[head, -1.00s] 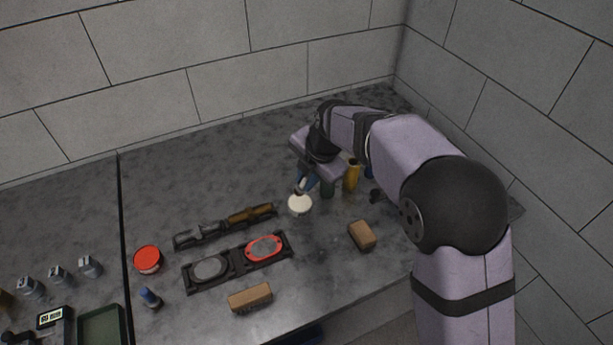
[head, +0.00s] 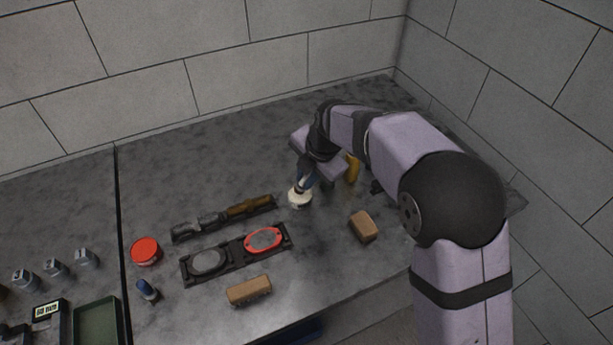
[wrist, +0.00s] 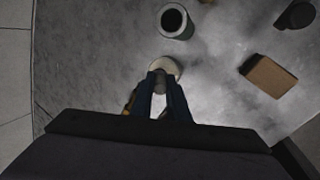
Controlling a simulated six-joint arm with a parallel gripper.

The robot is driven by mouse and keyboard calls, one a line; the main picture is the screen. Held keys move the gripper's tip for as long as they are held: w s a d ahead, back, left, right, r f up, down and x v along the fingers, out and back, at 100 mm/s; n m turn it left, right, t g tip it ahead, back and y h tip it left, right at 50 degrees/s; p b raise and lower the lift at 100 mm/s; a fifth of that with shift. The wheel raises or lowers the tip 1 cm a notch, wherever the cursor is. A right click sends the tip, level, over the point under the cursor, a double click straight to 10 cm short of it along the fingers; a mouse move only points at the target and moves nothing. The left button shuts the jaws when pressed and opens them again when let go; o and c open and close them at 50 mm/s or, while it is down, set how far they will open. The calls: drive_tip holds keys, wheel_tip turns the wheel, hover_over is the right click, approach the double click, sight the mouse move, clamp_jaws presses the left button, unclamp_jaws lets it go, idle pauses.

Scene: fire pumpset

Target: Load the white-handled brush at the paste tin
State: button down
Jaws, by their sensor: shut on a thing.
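A small round tin with a cream-white top (head: 299,201), which I take for the paste tin, stands on the grey bench. It also shows in the wrist view (wrist: 172,66), partly covered by my fingers. My gripper (head: 301,188) points down at the tin, its tips over or at the top; I cannot tell if they touch it. In the wrist view my blue fingers (wrist: 160,84) are close together on a small greyish piece (wrist: 160,82), which I take for the brush. Its white handle and bristles cannot be made out.
A yellow cylinder (head: 353,168) stands right of my gripper. Brown blocks (head: 363,226) (head: 249,290), a black two-disc holder (head: 236,254), a tool rack (head: 224,218) and a red-topped tin (head: 145,251) lie around. The back bench is clear.

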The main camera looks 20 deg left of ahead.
drive_tip(key=shift+f+b, duration=0.55)
drive_tip(key=shift+f, duration=0.15)
idle(2.0)
drive_tip(key=shift+r+p, duration=2.45)
drive_tip(key=shift+r, duration=1.15)
drive_tip(key=s+d+f+m+h, duration=0.2)
drive_tip(key=s+d+m, duration=0.1)
drive_tip(key=d+m, duration=0.45)
drive_tip(key=s+d+f+m+h+p, duration=0.1)
drive_tip(key=s+d+m+h, duration=0.15)
drive_tip(key=d+m, duration=0.55)
drive_tip(key=s+d+f+m+h, duration=0.2)
drive_tip(key=s+d+m, duration=0.2)
drive_tip(key=d+m, duration=0.45)
drive_tip(key=w+d+f+m+g, duration=0.1)
drive_tip(key=d+f+m, duration=0.1)
drive_tip(key=d, duration=0.3)
drive_tip(key=w+d+f+m+g+b, duration=0.1)
drive_tip(key=w+d+f+m+g, duration=0.1)
drive_tip(key=d+m, duration=0.3)
drive_tip(key=shift+w+d+f+h, duration=0.25)
drive_tip(key=shift+d+f+h, duration=0.1)
drive_tip(key=shift+d+f, duration=0.35)
